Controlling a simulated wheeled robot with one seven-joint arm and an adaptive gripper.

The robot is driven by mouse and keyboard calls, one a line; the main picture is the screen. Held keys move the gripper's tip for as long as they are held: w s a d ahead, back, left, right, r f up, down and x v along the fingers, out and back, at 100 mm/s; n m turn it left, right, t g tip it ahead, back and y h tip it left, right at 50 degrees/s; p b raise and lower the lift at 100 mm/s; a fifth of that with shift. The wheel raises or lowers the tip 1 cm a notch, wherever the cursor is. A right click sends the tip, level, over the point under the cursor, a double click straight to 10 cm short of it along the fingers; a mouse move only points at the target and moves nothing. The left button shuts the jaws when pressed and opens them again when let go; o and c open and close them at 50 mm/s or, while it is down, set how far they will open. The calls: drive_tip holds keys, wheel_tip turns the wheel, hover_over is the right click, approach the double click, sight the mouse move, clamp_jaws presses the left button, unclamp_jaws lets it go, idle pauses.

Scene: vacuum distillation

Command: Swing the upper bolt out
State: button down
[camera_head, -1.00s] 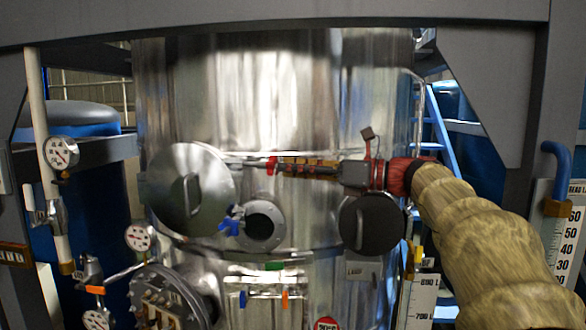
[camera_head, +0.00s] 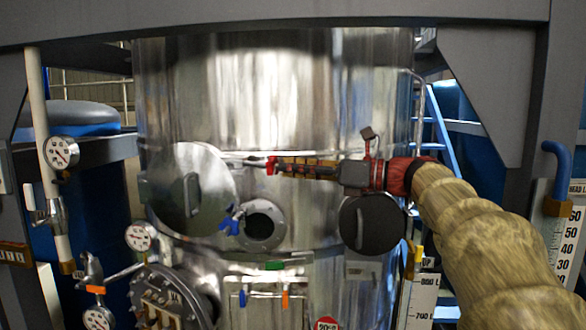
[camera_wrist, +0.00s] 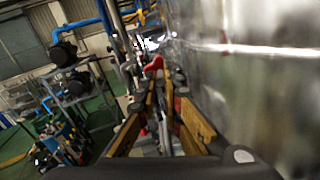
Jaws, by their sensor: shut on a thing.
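The upper bolt shows as a red end piece (camera_head: 271,166) beside a thin grey rod that runs left toward the round metal hatch lid (camera_head: 168,190). The lid carries a curved handle and lies against the shiny vessel. My gripper (camera_head: 277,166) comes in from the right, lying nearly level along the vessel wall. Its fingertips are shut on the red piece and hide part of it. The wrist view shows the red piece (camera_wrist: 155,64) at the tips of my gripper (camera_wrist: 160,76). The contact is too small to see in detail.
Below the tips is a round flanged port (camera_head: 263,226) with a blue fitting (camera_head: 231,220) on its left. A dark round cover (camera_head: 371,224) sits just under my wrist. Gauges and pipes stand at the left. The vessel wall (camera_head: 270,90) above is bare.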

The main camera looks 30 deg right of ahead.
drive_tip(key=shift+s+a+r+m+t+h, duration=0.15)
drive_tip(key=shift+s+a+m+t+h, duration=0.25)
drive_tip(key=shift+a+h, duration=0.1)
drive_tip(key=shift+d, duration=0.1)
drive_tip(key=shift+w, duration=0.1)
drive_tip(key=c, duration=1.9)
unclamp_jaws()
